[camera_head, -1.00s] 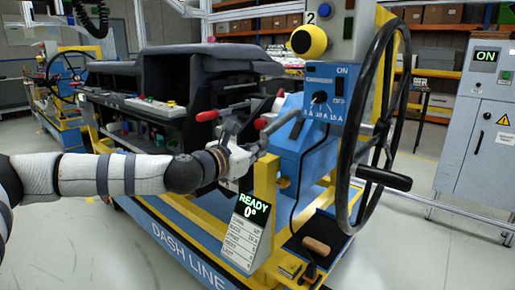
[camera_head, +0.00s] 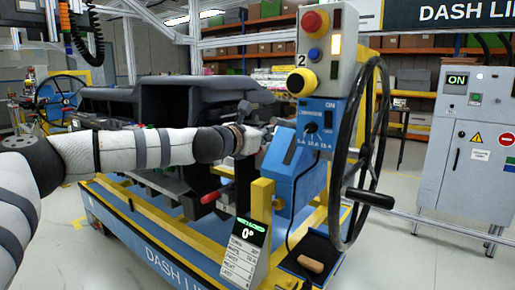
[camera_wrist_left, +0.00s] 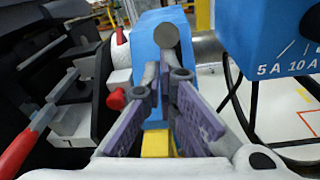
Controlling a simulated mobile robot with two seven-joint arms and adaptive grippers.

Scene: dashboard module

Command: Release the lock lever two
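A lever with a red handle (camera_head: 210,197) stands out from the dark dashboard module (camera_head: 165,98); another red-handled lever (camera_wrist_left: 18,150) and a red knob (camera_wrist_left: 116,98) show at left in the left wrist view. I cannot tell which lever is number two. My left gripper (camera_head: 262,138) is beside the blue box (camera_head: 298,165). In the left wrist view, the fingers (camera_wrist_left: 164,82) of the left gripper stand apart, with a grey rod with a round end (camera_wrist_left: 167,36) at their tips. I cannot tell whether they grip it. My right gripper is not in view.
A black handwheel (camera_head: 345,160) stands right of the blue box. A control post (camera_head: 318,50) with a red button rises above it. A display stand (camera_head: 245,250) stands in front on the yellow and blue cart frame (camera_head: 150,235). A grey cabinet (camera_head: 475,150) is at far right.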

